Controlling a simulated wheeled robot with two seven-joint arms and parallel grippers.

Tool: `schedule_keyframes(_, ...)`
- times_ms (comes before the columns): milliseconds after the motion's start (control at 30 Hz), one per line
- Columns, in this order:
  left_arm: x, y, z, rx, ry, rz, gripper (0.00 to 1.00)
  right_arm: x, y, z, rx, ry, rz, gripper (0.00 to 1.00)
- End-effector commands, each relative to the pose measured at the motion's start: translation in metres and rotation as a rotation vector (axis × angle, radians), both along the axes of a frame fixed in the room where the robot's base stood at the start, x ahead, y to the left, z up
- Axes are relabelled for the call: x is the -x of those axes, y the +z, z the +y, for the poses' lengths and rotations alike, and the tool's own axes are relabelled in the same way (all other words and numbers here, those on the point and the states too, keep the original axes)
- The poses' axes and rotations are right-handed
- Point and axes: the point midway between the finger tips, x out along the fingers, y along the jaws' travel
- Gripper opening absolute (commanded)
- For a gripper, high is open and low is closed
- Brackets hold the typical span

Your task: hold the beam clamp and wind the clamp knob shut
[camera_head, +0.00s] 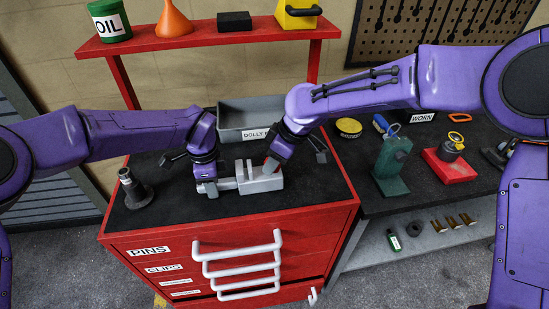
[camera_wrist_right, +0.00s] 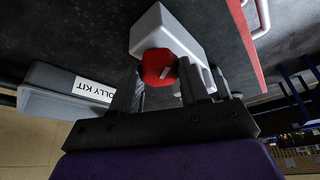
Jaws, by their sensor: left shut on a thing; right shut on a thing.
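The beam clamp (camera_head: 262,183) is a pale grey block lying on the black top of the red cabinet. My left gripper (camera_head: 212,186) is shut on the clamp's left end. My right gripper (camera_head: 270,163) comes down from above at the clamp's right part. In the right wrist view the clamp body (camera_wrist_right: 170,32) shows beyond the fingers, with the red clamp knob (camera_wrist_right: 158,67) between the fingertips (camera_wrist_right: 160,78). My right gripper is shut on the knob. In the head view the knob is mostly hidden by the gripper.
A grey bin labelled dolly kit (camera_head: 246,118) stands close behind the clamp. A dark stepped part (camera_head: 135,190) stands at the cabinet's left. The cabinet's front edge lies near the clamp. A green tool (camera_head: 392,160) and a red block (camera_head: 450,165) stand on the right bench.

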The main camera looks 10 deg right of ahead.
Motion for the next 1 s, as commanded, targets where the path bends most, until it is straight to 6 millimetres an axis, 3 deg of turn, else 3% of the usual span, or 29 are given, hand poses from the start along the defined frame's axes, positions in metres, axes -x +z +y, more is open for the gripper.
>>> schedule_keyframes(500, 0.0006, 0.0002, -0.001, 0.001, -0.002, 0.001, 0.0, 0.0008, 0.0017, 0.0023, 0.0, -0.381, -0.013, 0.14)
schedule_keyframes(1000, 0.0007, 0.0002, -0.0011, 0.001, -0.002, 0.001, 0.0, 0.0008, 0.002, 0.0028, -0.005, -0.486, -0.015, 0.14)
